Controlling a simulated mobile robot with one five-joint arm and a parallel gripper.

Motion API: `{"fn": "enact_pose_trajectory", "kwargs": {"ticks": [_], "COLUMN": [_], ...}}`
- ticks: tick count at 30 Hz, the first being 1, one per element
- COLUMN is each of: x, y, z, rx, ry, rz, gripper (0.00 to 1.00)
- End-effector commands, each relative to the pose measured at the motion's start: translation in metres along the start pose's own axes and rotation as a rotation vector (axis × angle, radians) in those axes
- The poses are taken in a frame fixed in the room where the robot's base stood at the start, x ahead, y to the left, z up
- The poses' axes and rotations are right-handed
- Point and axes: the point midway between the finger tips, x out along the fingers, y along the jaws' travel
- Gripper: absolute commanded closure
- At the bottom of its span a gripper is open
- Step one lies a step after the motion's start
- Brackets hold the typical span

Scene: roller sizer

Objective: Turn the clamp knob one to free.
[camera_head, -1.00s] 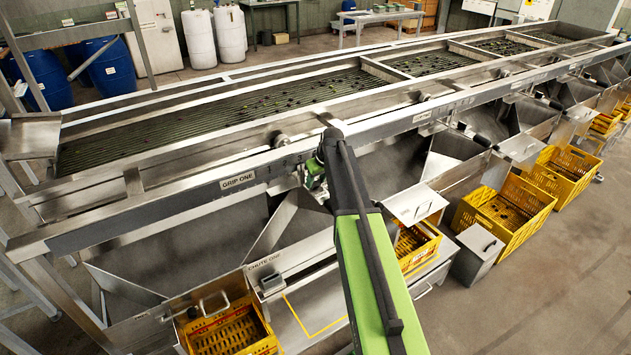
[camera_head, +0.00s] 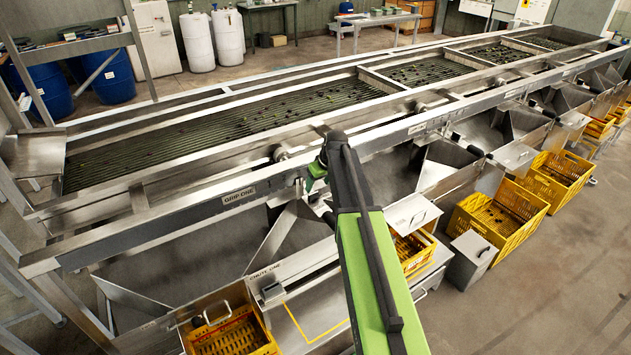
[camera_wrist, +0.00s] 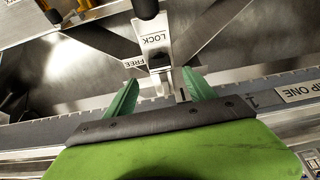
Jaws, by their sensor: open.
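My gripper (camera_wrist: 160,98) shows in the wrist view with its two green fingers apart and nothing held between them. Beyond the fingertips is a plate (camera_wrist: 157,55) with a LOCK label and a FREE label. A black knob (camera_wrist: 145,8) is at the top edge of the wrist view, partly cut off, beyond the LOCK label and apart from the fingers. Which way it is turned is not clear. In the head view my gripper (camera_head: 316,172) is at the front rail, largely hidden by my arm. A dark part just below it, perhaps the same knob, is partly covered.
The wrist view shows a scale along the rail (camera_wrist: 60,108), close to the fingers. Metal chute walls (camera_head: 270,240) and yellow crates (camera_head: 235,335) stand below. Open floor (camera_head: 560,290) lies at right.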

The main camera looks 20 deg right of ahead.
Motion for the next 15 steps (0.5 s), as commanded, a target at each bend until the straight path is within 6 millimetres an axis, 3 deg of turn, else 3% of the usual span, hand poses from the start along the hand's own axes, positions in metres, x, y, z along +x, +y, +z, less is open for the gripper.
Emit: {"fn": "enact_pose_trajectory", "kwargs": {"ticks": [1,9,15], "x": [-0.025,-0.086,-0.1], "y": [-0.001,-0.001,-0.001], "z": [-0.003,-0.003,0.0], "rx": [0.001,-0.001,-0.001], "ry": [0.0,0.0,0.0], "rz": [0.0,-0.001,-0.001], "gripper": [0.36,0.36,0.36]}}
